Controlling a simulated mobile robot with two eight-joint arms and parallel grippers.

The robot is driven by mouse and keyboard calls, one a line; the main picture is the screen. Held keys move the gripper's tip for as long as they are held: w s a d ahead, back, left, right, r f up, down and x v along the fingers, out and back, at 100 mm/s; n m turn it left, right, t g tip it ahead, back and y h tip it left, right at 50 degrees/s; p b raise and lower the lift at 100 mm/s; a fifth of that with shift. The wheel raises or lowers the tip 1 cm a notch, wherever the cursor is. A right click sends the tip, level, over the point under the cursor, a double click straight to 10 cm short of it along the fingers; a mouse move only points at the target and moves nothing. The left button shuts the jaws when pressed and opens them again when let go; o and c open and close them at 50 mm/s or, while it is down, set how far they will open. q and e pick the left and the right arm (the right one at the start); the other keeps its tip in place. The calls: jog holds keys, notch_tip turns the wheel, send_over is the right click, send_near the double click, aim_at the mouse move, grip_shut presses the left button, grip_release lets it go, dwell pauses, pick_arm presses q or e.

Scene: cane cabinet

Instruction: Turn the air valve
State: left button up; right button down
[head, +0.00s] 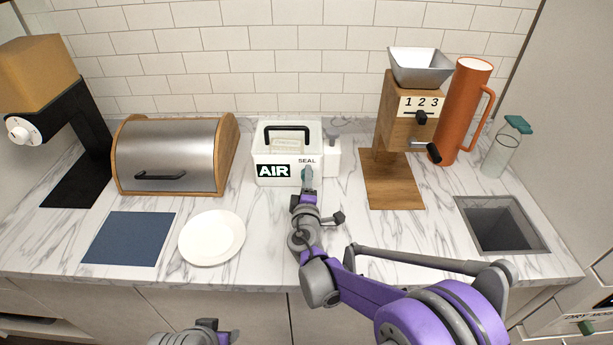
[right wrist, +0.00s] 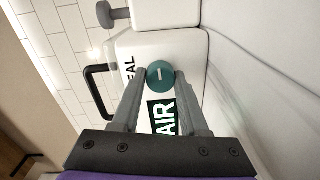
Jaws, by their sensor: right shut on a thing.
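The air valve is a small round teal knob (right wrist: 160,75) with a pale line on it, on the front of a white box (head: 260,152) marked AIR and SEAL. In the head view the knob (head: 307,176) is partly hidden by my right gripper (head: 308,186). My right gripper also shows in the right wrist view (right wrist: 161,88), its two fingers closed on either side of the knob. The pale line runs roughly along the finger direction in that view. My left gripper (head: 208,326) is low at the bottom edge of the head view, away from the box; its fingers cannot be made out.
A steel bread box (head: 175,150) and white plate (head: 212,238) are left of the valve. A wooden grinder (head: 395,110), orange jug (head: 463,110) and glass bottle (head: 501,155) stand right.

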jog(key=shift+m, duration=0.4)
jog(key=shift+c, duration=2.2)
grip_release()
jog(key=shift+s, duration=0.1)
jog(key=s, duration=1)
jog(key=shift+s+r+b, duration=0.2)
jog(key=shift+s+b, duration=0.15)
